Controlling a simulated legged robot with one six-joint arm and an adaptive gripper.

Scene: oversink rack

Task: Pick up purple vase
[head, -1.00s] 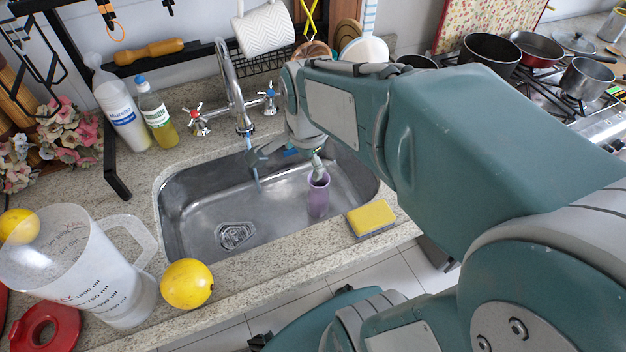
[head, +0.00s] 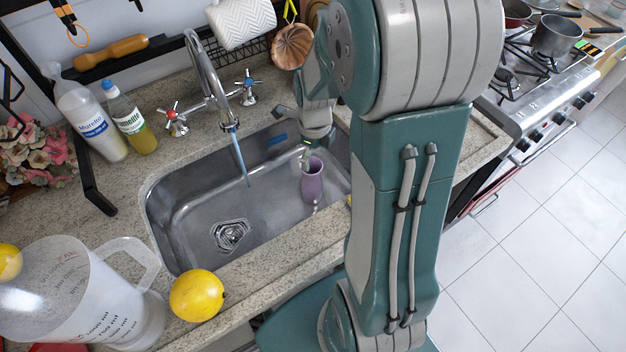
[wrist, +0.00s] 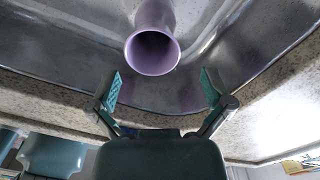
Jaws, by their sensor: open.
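The purple vase (head: 313,180) stands in the right part of the steel sink (head: 187,215). In the wrist view the vase (wrist: 153,52) shows its round open mouth, a little above the gap between the fingers. My gripper (wrist: 160,90) is open, with its two green fingers spread apart and nothing between them. The vase lies beyond the fingertips and appears clear of both. In the head view my gripper is by the vase at the sink's right end, partly hidden by my arm.
A faucet (head: 207,70) with running water arches over the sink's back. A yellow fruit (head: 197,296) and a clear measuring jug (head: 75,290) stand on the front-left counter. Bottles (head: 92,112) stand at the back left. A stove (head: 540,75) is at the right. The sink's middle is clear.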

